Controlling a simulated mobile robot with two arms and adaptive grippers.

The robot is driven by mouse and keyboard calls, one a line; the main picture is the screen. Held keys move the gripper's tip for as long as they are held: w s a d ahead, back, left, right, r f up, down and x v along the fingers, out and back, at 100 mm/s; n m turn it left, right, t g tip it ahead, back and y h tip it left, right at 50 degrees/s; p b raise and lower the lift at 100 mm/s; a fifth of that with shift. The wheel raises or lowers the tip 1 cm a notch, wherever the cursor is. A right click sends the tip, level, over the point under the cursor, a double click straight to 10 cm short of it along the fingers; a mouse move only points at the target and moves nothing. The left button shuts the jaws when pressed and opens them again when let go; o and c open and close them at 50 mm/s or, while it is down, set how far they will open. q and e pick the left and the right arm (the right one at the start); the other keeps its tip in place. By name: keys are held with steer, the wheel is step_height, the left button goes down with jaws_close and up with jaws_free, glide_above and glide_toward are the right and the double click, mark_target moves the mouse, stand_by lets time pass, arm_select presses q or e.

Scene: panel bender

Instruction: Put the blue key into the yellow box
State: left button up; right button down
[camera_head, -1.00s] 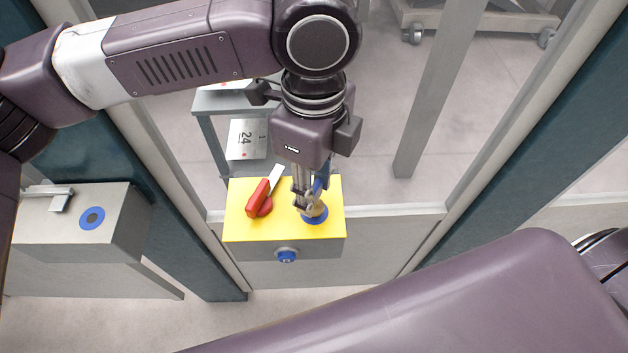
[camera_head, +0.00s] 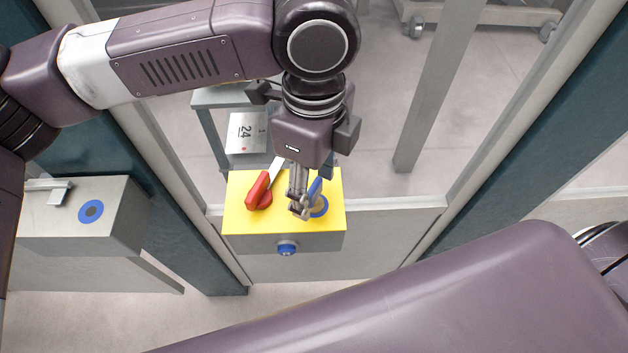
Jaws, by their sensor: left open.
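The yellow box (camera_head: 240,218) with its yellow top and grey front is at the centre of the view. The blue key (camera_head: 315,189) stands at the blue ring (camera_head: 322,209) on the right part of the top. It looks upright in the ring, though its lower end is partly hidden by my fingers. My left gripper (camera_head: 298,206) points down over the box, open, with its fingers just left of the key. I cannot tell whether a finger still touches it. My right gripper is out of view.
A red switch handle (camera_head: 259,192) sits on the box top, left of my gripper, and a blue knob (camera_head: 287,248) is on its front. A grey box (camera_head: 120,220) with a blue ring stands at left. Grey frame posts (camera_head: 430,90) rise behind.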

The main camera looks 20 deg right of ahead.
arm_select(q)
steer(key=shift+r, duration=0.15)
step_height(320, 180, up, 12)
stand_by(0.4)
stand_by(0.5)
